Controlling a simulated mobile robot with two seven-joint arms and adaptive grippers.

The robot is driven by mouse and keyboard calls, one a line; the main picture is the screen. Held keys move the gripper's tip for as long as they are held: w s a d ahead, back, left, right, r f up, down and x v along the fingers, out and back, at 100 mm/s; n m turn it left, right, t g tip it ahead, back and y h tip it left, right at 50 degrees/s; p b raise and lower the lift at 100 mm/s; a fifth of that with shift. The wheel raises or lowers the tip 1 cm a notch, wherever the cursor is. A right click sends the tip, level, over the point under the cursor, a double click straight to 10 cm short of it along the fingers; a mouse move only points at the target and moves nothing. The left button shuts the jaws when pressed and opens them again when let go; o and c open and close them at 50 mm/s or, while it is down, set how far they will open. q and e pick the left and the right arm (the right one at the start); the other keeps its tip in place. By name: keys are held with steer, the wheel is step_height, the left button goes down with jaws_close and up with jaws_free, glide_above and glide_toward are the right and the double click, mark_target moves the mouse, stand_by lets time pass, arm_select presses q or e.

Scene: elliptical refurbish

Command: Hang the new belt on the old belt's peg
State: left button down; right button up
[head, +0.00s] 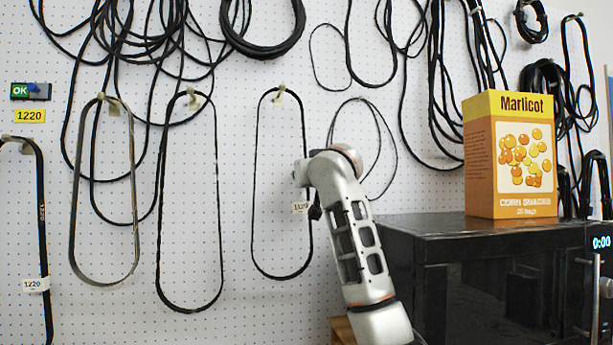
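Several closed-loop belts hang on a white pegboard. A wide black belt (42,225) with a white "1220" tag (36,285) hangs at the far left, partly cut off, from a peg (14,140). Right of it hang a greyish belt (73,205), a black belt (218,205) and a thinner black belt (254,185) on a pale peg (280,94). A small white tag (300,208) is at that belt's right side. My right gripper (304,178) is beside that right side; its fingers are mostly hidden, so its grip is unclear. My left gripper is out of view. Which belt is new or old is unclear.
A yellow "1220" label (30,116) and an "OK" sign (30,91) are at upper left. Looped black cables (265,49) hang above. A yellow-orange Marlicot box (510,155) stands on a black cabinet-like appliance (440,226) at right, close to my arm.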

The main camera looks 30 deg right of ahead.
steer(key=v, duration=1.2)
